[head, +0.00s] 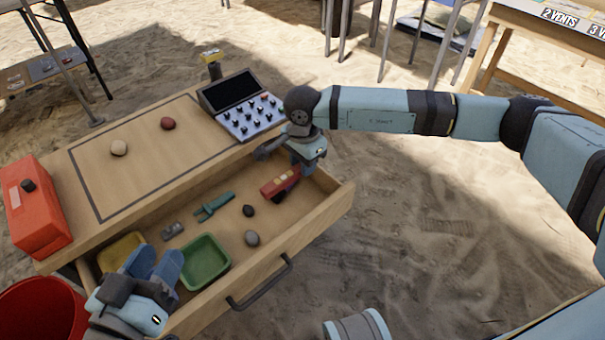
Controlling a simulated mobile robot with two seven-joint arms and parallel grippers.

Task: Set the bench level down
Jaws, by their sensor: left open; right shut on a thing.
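The bench level, a red bar with pale marks on top (275,187), is at the right end of the open drawer (318,217). My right gripper (288,176) is shut on it from above and partly hides it. I cannot tell whether the level touches the drawer floor. My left gripper (158,266) is open and empty over the drawer's left part, between the yellow tray (122,246) and the green tray (206,262).
The drawer also holds a teal tool (214,206), a small grey part (172,231), a dark stone (248,211) and a grey stone (252,238). On the bench top are two stones, a control panel (243,105) and a red box (36,207). A red bucket (42,308) stands at lower left.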

